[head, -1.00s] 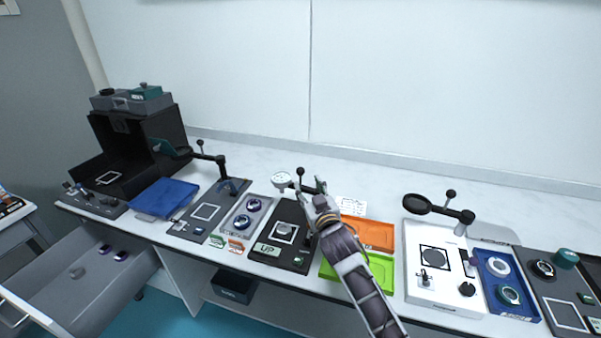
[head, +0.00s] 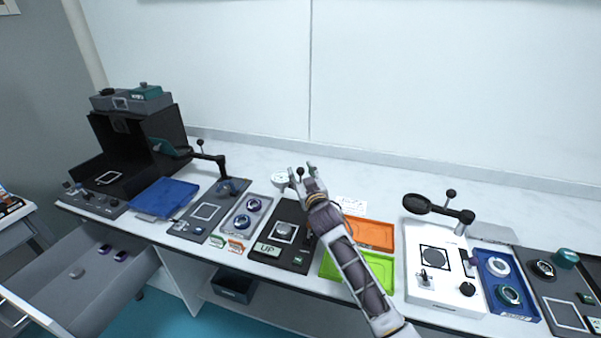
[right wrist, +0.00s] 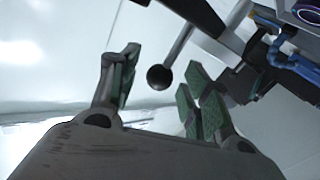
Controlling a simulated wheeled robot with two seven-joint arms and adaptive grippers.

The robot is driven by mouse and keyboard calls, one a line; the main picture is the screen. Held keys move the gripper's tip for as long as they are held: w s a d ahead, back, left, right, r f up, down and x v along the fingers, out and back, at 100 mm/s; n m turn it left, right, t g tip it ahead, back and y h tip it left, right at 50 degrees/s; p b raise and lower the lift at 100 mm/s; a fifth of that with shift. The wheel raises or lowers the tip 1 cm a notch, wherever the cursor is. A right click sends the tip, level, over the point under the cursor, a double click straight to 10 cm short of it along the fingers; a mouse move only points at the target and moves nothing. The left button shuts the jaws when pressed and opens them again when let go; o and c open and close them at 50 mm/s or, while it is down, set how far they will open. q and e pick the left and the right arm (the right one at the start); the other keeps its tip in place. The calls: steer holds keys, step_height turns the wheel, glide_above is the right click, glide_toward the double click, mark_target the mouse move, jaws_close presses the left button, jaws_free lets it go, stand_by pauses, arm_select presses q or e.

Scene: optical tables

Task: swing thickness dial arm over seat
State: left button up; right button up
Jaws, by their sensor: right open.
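The thickness dial (head: 281,180) is a round white gauge on an arm behind the black base plate (head: 263,244). The arm's upright lever has a black ball knob (head: 300,171). The seat (head: 284,231) is a pale round part on the base, in front of and below the dial. My right gripper (head: 302,172) is open at the lever. In the right wrist view, the ball knob (right wrist: 159,77) and its rod sit between the spread green-padded fingers (right wrist: 155,92), with no clear contact. My forearm hides part of the dial arm. My left gripper is out of view.
An orange tray (head: 372,234) and a green tray (head: 384,268) lie right of the base. A lens tray (head: 232,226) stands on its left. A white station (head: 450,285) with a black swing arm is further right. An open drawer (head: 60,283) is at lower left.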

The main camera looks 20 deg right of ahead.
steer(key=shift+w, duration=0.85)
steer(key=shift+c, duration=0.3)
jaws_close()
